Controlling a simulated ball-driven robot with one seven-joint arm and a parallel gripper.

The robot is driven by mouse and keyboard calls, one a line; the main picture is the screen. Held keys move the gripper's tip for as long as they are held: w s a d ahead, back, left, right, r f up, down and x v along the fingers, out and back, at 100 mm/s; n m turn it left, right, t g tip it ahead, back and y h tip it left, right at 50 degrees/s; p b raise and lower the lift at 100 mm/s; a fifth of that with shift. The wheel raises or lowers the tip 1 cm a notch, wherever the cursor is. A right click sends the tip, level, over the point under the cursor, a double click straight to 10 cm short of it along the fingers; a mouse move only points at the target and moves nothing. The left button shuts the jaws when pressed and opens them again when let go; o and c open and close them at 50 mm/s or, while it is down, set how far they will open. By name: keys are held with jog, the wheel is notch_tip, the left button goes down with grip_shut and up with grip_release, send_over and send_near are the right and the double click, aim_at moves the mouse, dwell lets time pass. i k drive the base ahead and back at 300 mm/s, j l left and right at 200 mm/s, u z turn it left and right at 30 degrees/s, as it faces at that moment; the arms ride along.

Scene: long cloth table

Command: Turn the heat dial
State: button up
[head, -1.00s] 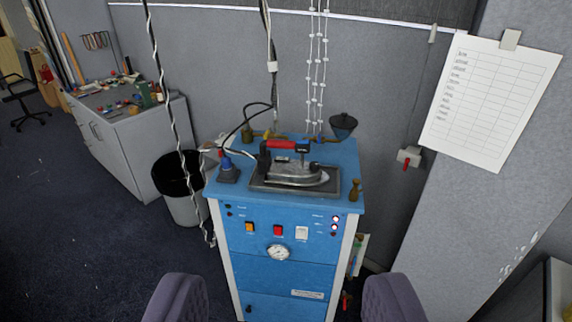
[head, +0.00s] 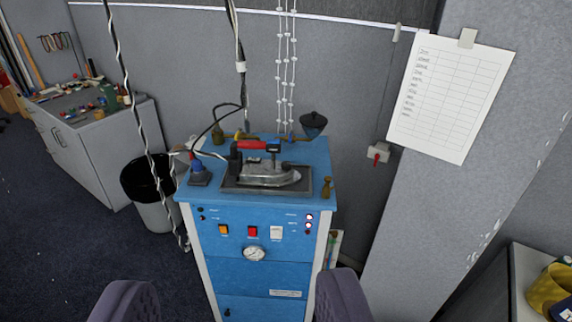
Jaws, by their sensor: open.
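A blue ironing station (head: 215,271) stands ahead against the grey partition. A steam iron (head: 268,172) with a red handle rests on a dark plate on its top. The front panel has an orange switch (head: 223,230), a red switch (head: 252,231), a white switch (head: 276,232) and a round white dial-like gauge (head: 254,254). I cannot tell which part is the heat dial; any dial on the iron is too small to make out. My gripper (head: 234,297) shows as two wide-apart purple-grey fingers at the bottom edge, open and empty, short of the station.
A black-lined bin (head: 155,214) stands left of the station, beside a grey cabinet (head: 92,150) with small items on it. Cables hang down behind and left of the station. A paper chart (head: 452,95) hangs on the right panel. A yellow item (head: 548,290) sits at lower right.

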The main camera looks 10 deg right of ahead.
aim_at(286, 166)
jog(key=u, duration=2.25)
jog(key=z, duration=2.25)
jog(key=i+j, duration=0.1)
jog(key=i, duration=1)
jog(key=j+z, duration=0.05)
